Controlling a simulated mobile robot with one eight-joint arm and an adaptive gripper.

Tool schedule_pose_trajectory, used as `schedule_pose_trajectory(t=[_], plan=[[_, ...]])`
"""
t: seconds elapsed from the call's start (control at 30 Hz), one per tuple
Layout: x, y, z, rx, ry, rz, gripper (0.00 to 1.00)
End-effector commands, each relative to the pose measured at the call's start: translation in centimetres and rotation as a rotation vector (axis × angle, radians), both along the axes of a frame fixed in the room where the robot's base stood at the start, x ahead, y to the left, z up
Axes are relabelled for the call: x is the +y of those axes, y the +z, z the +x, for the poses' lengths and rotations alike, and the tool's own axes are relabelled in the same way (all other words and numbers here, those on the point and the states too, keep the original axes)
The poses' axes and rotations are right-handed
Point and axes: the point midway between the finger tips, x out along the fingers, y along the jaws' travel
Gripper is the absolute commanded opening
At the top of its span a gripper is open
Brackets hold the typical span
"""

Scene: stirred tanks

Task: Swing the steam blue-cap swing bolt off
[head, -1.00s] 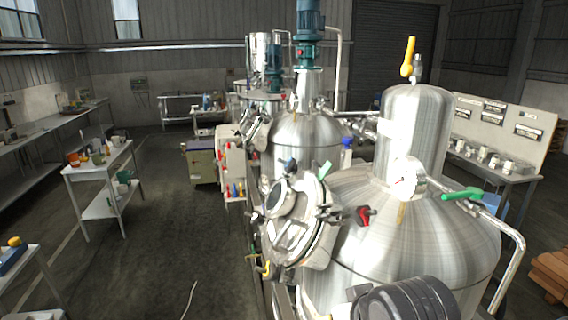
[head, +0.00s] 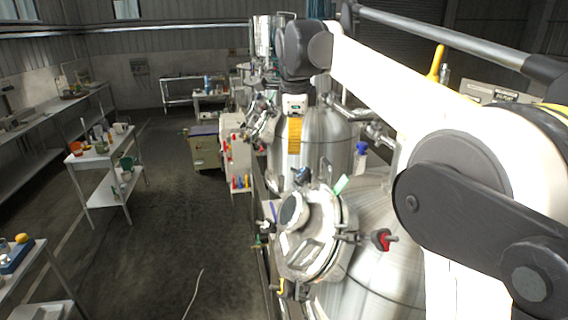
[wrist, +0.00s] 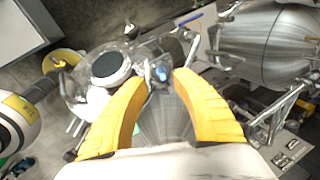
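The round metal hatch cover (head: 318,240) with its dark sight glass (head: 292,210) is on the side of the near steel tank. A small blue-capped fitting (head: 301,176) is at the cover's upper edge; I take it for the blue-cap swing bolt. In the wrist view a blue cap (wrist: 162,73) shows beyond and between the fingertips, beside the dark sight glass (wrist: 110,68). My gripper (head: 294,150) is above the cover, pointing down, with its yellow fingers (wrist: 160,80) apart and nothing between them. I see no contact with the cap.
A red-and-black knob (head: 381,239), a green lever (head: 341,185) and a yellow part (head: 280,287) sit around the cover. A blue-topped fitting (head: 361,149) stands behind. My arm hides much of the near tank. Open floor (head: 180,240) lies to the left.

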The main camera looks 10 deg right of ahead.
Motion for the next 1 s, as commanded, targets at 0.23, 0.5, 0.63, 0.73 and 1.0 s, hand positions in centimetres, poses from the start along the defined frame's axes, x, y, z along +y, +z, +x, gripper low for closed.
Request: schedule_pose_trajectory(t=[0.23, 0.5, 0.63, 0.73, 1.0], plan=[[-0.2, -3.1, 1.2, 0.0, -0.01, 0.002, 0.32], [-0.6, -7.9, 2.8, 0.0, -0.009, 0.003, 0.32], [-0.7, -9.4, 3.2, 0.0, -0.009, 0.003, 0.32], [-0.8, -9.9, 3.4, 0.0, -0.009, 0.003, 0.32], [-0.8, -10.2, 3.5, 0.0, -0.008, 0.003, 0.32]])
